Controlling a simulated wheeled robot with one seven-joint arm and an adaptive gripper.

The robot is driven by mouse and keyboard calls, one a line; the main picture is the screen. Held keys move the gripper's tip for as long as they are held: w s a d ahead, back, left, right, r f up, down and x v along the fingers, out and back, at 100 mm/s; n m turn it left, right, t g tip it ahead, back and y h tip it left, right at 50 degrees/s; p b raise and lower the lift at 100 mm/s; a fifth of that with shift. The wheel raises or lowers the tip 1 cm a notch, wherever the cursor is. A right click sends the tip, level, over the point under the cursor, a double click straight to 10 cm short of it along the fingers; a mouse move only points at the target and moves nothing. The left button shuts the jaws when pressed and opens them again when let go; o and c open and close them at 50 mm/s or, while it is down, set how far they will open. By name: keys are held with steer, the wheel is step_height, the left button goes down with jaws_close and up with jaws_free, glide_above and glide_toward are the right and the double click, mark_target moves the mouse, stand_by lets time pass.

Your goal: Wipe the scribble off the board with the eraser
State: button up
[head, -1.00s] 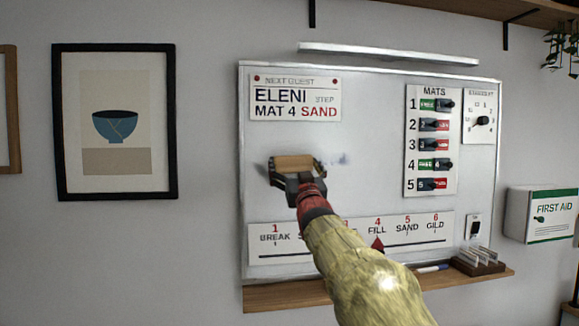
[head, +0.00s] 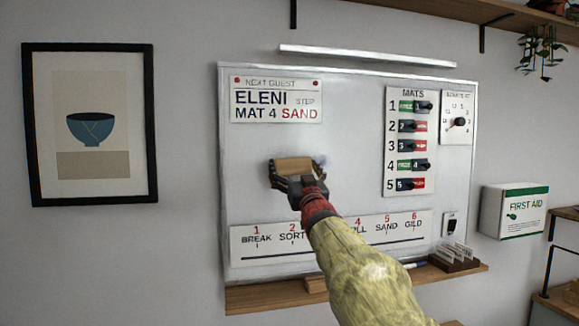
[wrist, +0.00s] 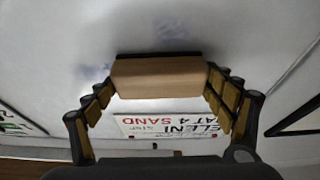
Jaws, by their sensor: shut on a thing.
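The eraser (head: 293,166), a tan block with a dark pad, is held between my gripper's fingers (head: 296,180) at the middle-left of the whiteboard (head: 355,180). In the wrist view the eraser (wrist: 160,78) sits between both fingers, its dark pad (wrist: 160,55) toward the board; contact looks likely but the exact gap cannot be told. A faint blue-grey smudge of the scribble (head: 320,160) shows just right of the eraser. Faint bluish smudges (wrist: 95,72) also show in the wrist view. The eraser and gripper hide part of the board behind them.
A name sign (head: 276,100) is above the eraser and a step strip (head: 270,250) below. The mats panel (head: 410,140) with several sliders is to the right. A wooden ledge (head: 260,297) with a card holder (head: 455,257) runs underneath. Bare board lies between.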

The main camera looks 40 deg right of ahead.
mark_target(334, 160)
steer(key=shift+s+d+p, duration=1.1)
steer(key=shift+s+d, duration=0.1)
steer(key=shift+d, duration=0.75)
steer(key=shift+s+d+p, duration=1.1)
steer(key=shift+s+d, duration=0.1)
steer(key=shift+d, duration=0.8)
steer(key=shift+s+d+p, duration=1.1)
steer(key=shift+s+d, duration=0.1)
steer(key=shift+d, duration=0.75)
steer(key=s+a+b, duration=0.1)
steer(key=s+a, duration=0.2)
steer(key=s, duration=0.2)
steer(key=shift+s+a, duration=0.15)
steer(key=shift+s+a, duration=0.4)
steer(key=shift+s, duration=0.2)
steer(key=shift+s+a, duration=0.35)
steer(key=shift+s, duration=0.25)
steer(key=shift+w+r, duration=0.1)
